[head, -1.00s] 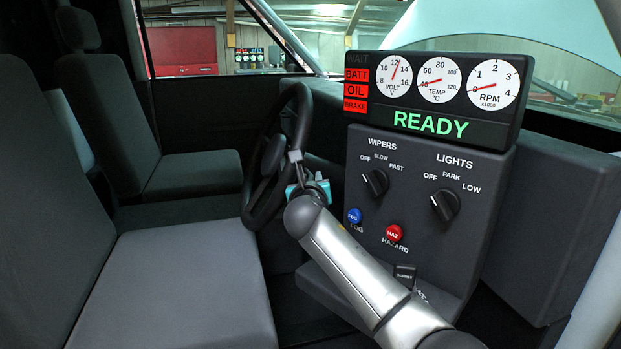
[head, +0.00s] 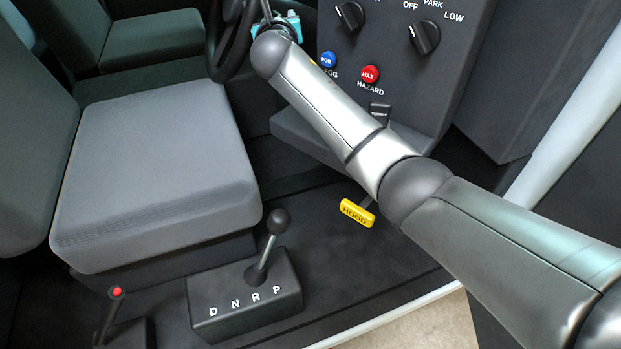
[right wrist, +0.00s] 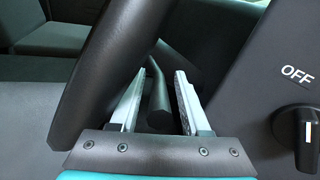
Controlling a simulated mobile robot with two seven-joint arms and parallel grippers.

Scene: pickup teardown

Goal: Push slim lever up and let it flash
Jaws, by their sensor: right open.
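The slim lever (right wrist: 158,112) is a dark stalk beside the steering wheel. In the right wrist view its rounded end lies between the two fingers of my right gripper (right wrist: 161,84). The fingers are apart, with a gap visible on the lever's right; I cannot tell whether the left finger touches it. In the head view my right gripper (head: 266,12) is at the top edge, close to the steering wheel (head: 229,45), and the lever cannot be made out. My left gripper is not in view.
The steering wheel rim (right wrist: 112,75) is close on the left of the fingers. The dash panel (right wrist: 265,85) with its knob (right wrist: 296,130) stands on the right. Lower down are a gear shifter (head: 268,250), a yellow hood handle (head: 357,213) and the seat (head: 155,170).

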